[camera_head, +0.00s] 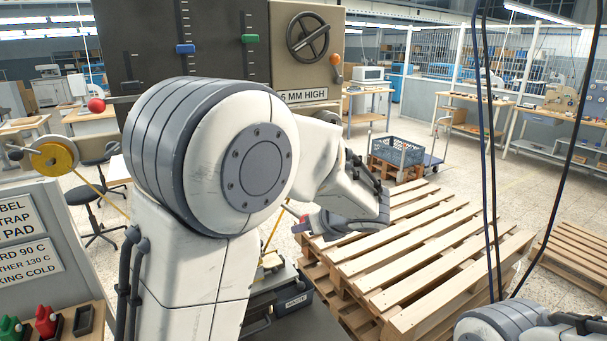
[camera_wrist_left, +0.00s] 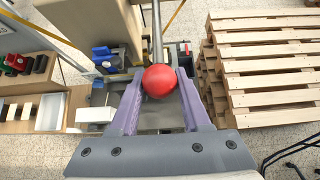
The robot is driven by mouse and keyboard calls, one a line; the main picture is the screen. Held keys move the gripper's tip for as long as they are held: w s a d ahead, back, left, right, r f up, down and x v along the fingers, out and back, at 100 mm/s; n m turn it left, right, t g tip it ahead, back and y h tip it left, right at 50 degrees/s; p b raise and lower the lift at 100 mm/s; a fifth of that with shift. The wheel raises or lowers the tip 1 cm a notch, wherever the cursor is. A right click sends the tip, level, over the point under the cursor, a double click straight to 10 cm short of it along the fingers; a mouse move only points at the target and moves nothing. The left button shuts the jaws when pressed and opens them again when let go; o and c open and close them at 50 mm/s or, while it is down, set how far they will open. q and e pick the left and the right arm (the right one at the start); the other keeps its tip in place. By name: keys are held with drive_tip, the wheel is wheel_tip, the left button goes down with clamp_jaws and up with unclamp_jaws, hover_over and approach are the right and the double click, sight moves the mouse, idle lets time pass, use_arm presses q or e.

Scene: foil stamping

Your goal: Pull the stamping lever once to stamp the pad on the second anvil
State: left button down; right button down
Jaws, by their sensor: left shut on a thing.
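The stamping lever shows in the left wrist view as a metal rod (camera_wrist_left: 157,35) ending in a red ball knob (camera_wrist_left: 160,81). The purple fingers of my left gripper (camera_wrist_left: 157,88) are shut on the knob, one on each side. In the head view my left gripper (camera_head: 304,224) is at the near edge of the pallets, right of my large white arm, and the knob is mostly hidden. The stamping machine (camera_head: 225,45) stands behind that arm. I cannot make out the second anvil or its pad; my arm hides much of that area. My right gripper is out of view.
Stacked wooden pallets (camera_head: 400,250) fill the right side, with a blue crate (camera_head: 398,152) behind. A second red ball (camera_head: 96,105) sticks out left of the machine. A labelled panel (camera_head: 25,235) and red and green handled stamps (camera_head: 45,320) are at left.

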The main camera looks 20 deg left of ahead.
use_arm(q)
drive_tip(key=shift+w+a+r+p, duration=0.1)
drive_tip(key=shift+a+r+p, duration=0.05)
drive_tip(key=shift+r+p, duration=0.65)
drive_tip(key=shift+w+a+r+p, duration=0.15)
drive_tip(key=shift+r+p, duration=0.5)
drive_tip(key=shift+r, duration=0.3)
drive_tip(key=shift+w+a+r+p, duration=0.1)
drive_tip(key=shift+a+r+p, duration=0.05)
drive_tip(key=shift+r+p, duration=0.65)
drive_tip(key=shift+w+a+r+p, duration=0.25)
drive_tip(key=shift+a+r+p, duration=0.05)
drive_tip(key=shift+r+p, duration=0.45)
drive_tip(key=shift+w+a+r+p, duration=0.2)
drive_tip(key=shift+a+r+p, duration=0.15)
drive_tip(key=shift+r+p, duration=0.35)
drive_tip(key=shift+w+a+r+p, duration=0.3)
drive_tip(key=shift+r+p, duration=0.3)
drive_tip(key=shift+r, duration=0.25)
drive_tip(key=shift+w+a+r, duration=0.1)
drive_tip(key=shift+a+r, duration=0.1)
drive_tip(key=shift+w+a+r, duration=0.15)
drive_tip(key=shift+w+r, duration=0.05)
drive_tip(key=shift+r, duration=0.25)
drive_tip(key=shift+c, duration=1.4)
unclamp_jaws()
drive_tip(key=shift+a, duration=0.1)
drive_tip(key=shift+f, duration=0.15)
drive_tip(key=shift+s, duration=0.1)
